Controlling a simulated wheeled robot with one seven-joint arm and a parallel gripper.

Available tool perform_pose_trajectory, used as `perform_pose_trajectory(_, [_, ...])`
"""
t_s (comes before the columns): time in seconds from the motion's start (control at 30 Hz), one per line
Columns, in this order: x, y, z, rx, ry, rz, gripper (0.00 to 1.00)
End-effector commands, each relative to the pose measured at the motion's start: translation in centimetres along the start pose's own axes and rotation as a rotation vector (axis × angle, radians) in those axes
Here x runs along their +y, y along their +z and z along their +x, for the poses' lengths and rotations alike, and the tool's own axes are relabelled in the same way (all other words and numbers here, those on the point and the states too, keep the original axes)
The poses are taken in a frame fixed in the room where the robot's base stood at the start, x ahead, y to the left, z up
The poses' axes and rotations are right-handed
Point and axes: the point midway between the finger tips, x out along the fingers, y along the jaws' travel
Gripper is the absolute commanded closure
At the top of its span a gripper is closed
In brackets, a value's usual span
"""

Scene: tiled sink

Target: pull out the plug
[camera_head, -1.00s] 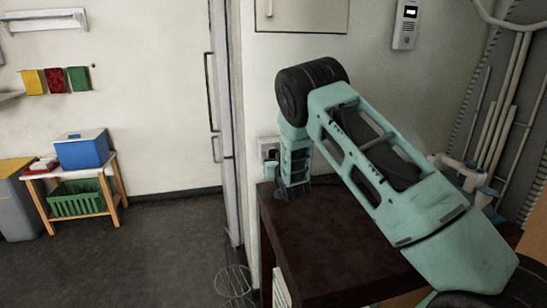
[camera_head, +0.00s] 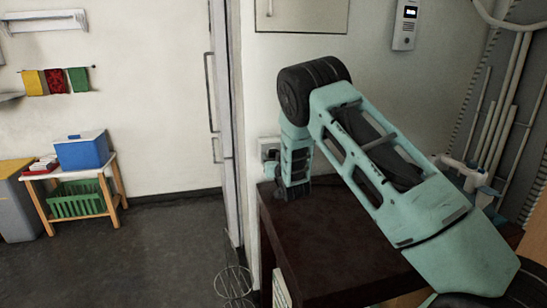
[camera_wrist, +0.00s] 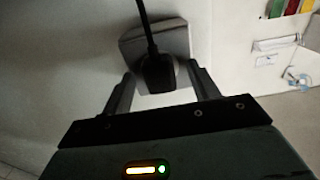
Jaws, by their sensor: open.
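A black plug (camera_wrist: 158,72) with a black cord (camera_wrist: 146,28) sits at a pale wall socket (camera_wrist: 180,40) in the wrist view. My gripper (camera_wrist: 160,78) is open, with one finger on each side of the plug. Gaps show between the fingers and the plug, so it is not gripped. In the head view the socket (camera_head: 268,147) is on the wall just above the dark table, partly covered by my gripper (camera_head: 290,196). The plug itself cannot be made out there.
The dark table (camera_head: 330,250) stands below my arm against the wall. A door edge with a handle (camera_head: 211,95) is left of it. A wire rack (camera_head: 233,281) is low by the table. White pipes (camera_head: 500,110) run at the right. The floor at left is open.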

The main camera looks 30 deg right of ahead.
Motion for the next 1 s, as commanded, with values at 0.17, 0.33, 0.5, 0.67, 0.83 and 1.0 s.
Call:
perform_pose_trajectory(0.17, [0.0,0.0,0.0,0.000,0.000,0.000,0.73])
perform_pose_trajectory(0.33, [0.0,0.0,0.0,0.000,0.000,0.000,1.00])
perform_pose_trajectory(0.5, [0.0,0.0,-0.4,-0.002,0.000,0.000,1.00])
perform_pose_trajectory(0.67, [0.0,0.0,-1.0,-0.001,0.000,0.000,1.00])
perform_pose_trajectory(0.83, [0.0,0.0,-1.6,-0.001,0.000,0.000,1.00])
perform_pose_trajectory(1.0, [0.0,0.0,-2.3,0.000,0.000,0.000,1.00])
